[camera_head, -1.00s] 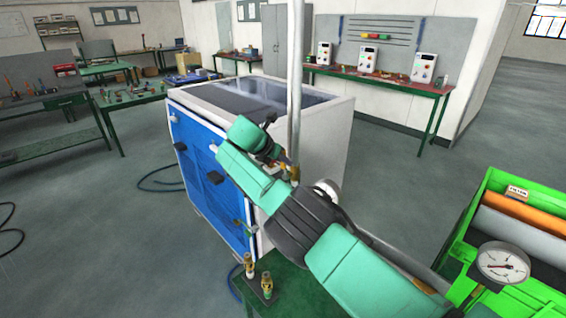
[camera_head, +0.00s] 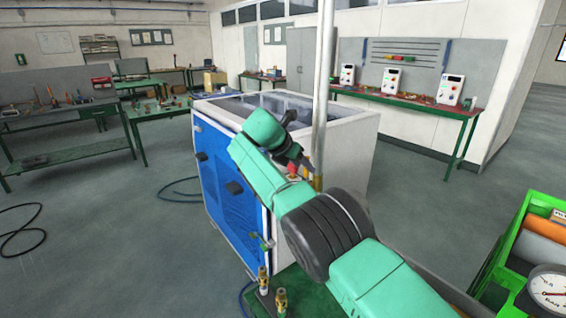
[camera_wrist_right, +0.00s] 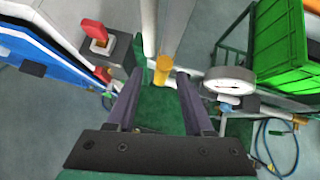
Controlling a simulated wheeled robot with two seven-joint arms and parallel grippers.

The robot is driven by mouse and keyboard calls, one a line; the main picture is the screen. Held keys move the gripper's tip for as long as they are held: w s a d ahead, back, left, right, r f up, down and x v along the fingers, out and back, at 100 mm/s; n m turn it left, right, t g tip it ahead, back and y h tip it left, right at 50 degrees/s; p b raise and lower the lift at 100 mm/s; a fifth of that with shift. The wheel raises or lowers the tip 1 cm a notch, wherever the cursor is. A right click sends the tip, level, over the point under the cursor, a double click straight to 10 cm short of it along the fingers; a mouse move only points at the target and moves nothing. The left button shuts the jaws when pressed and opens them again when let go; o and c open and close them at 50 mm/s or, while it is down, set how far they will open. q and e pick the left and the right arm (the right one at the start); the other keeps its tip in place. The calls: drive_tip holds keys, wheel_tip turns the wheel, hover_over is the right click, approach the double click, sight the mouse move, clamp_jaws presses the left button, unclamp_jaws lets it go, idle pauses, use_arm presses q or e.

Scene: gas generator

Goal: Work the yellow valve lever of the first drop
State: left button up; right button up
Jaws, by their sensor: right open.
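In the head view my right gripper (camera_head: 306,168) is at the lower part of a grey vertical pipe, beside the white and blue generator cabinet (camera_head: 350,150). A yellow piece (camera_head: 318,183) shows low on that pipe, next to the fingertips. In the right wrist view my right gripper (camera_wrist_right: 157,85) is open, with two dark fingers apart. A yellow cylindrical part (camera_wrist_right: 160,70) lies between and just beyond the fingertips; I cannot tell whether it is the valve lever itself. Nothing is seen gripped. My left gripper is not in view.
A red handle (camera_wrist_right: 95,30) is left of the fingers. A round gauge (camera_wrist_right: 229,80) is close on the right; a green crate (camera_wrist_right: 282,40) stands beyond it. Brass fittings (camera_head: 281,300) stand below my right arm. Open floor (camera_head: 110,215) lies left of the cabinet.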

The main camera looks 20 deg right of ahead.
drive_tip(key=v, duration=1.1)
drive_tip(key=shift+s+a+r, duration=0.15)
drive_tip(key=shift+a+r, duration=0.05)
drive_tip(key=shift+a, duration=0.1)
